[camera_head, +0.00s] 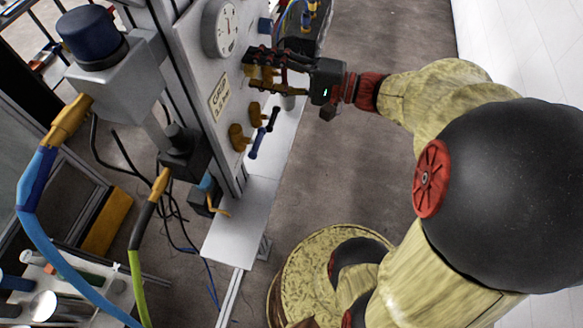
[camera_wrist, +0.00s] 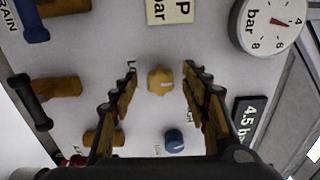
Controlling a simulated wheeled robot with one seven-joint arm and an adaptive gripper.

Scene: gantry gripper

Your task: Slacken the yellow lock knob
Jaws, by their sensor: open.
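The yellow lock knob (camera_wrist: 160,80) is a small lobed knob on the pale panel, in the middle of the wrist view. A light mark shows on its face. My gripper (camera_wrist: 158,74) is open, with one finger on each side of the knob and a visible gap to both. I cannot tell how far the fingertips are from the panel. In the head view my gripper (camera_head: 252,66) reaches the panel from the right, below the gauge. There the knob is hidden behind the fingers.
A blue knob (camera_wrist: 173,140) sits close to the yellow one. A pressure gauge (camera_wrist: 275,22) and a "4.5 bar" label (camera_wrist: 249,120) are at the right. Brass valves with a blue lever (camera_head: 257,143) and a black lever (camera_head: 272,118) stick out nearby.

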